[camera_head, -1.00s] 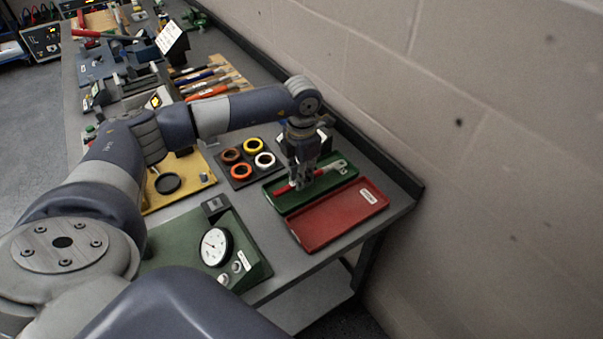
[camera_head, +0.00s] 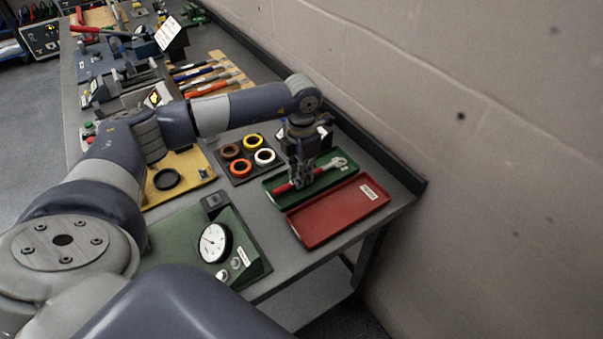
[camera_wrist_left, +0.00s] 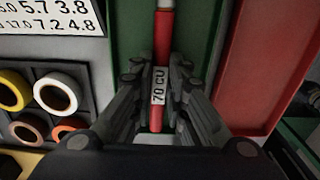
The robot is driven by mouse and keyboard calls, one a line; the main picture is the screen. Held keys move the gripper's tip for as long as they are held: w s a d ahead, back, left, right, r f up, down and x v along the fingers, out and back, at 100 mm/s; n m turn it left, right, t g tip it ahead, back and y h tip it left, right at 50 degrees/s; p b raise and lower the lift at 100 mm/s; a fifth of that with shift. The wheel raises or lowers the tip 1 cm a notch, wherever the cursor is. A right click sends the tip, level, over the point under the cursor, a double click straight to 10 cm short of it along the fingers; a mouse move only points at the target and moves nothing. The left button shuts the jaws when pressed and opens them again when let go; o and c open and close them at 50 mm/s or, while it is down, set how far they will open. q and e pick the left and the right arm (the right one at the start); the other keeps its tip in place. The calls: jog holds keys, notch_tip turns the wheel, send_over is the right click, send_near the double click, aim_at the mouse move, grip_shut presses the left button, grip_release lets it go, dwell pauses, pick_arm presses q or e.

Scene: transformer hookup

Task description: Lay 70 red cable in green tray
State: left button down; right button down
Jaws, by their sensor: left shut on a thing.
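The red cable (camera_head: 284,188), with a white "70 CU" label seen in the left wrist view (camera_wrist_left: 160,84), lies lengthwise over the green tray (camera_head: 271,198). A metal lug (camera_head: 338,163) shows at its far right end. My left gripper (camera_head: 303,185) points down over the green tray with its fingers shut around the cable's middle. In the left wrist view the fingers flank the cable by the label. The cable is low in the tray; whether it touches the floor is hard to tell. My right gripper is not in view.
A red tray (camera_head: 335,212) sits beside the green one, near the bench edge. Tape rolls (camera_head: 241,168) on a dark mat lie to the left. A green panel with a dial (camera_head: 214,243) is in front. A wall runs along the right.

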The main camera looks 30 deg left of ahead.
pick_arm(q)
jog(key=shift+f, duration=0.25)
dwell(0.3)
jog(key=c, duration=1.5)
grip_release()
jog(key=shift+r, duration=0.1)
jog(key=shift+r+p, duration=1.95)
jog(key=shift+r, duration=1.55)
jog(key=shift+f, duration=0.1)
